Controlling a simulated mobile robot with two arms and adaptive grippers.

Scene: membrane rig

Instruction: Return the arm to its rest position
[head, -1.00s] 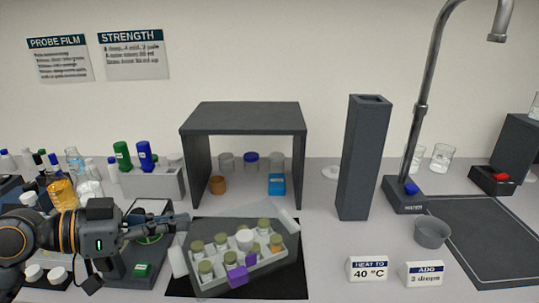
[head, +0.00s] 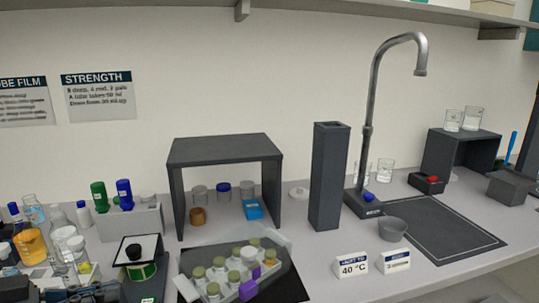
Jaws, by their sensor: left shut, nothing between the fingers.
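My left gripper (head: 100,292) is low at the bottom left edge of the head view, partly cut off by the frame. Its fingers are shut with nothing between them. It is in front of and below a dark stand with a green coil and a white square top (head: 138,246). It is left of the tray of vials and appears apart from it. My right gripper is not in view.
A grey tray of capped vials (head: 186,290) sits on a black mat (head: 290,285). A dark open shelf (head: 225,149) stands behind it. Glassware crowds the left, including an orange-filled flask (head: 30,243). A tall dark column (head: 328,175) and a tap (head: 368,130) stand right.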

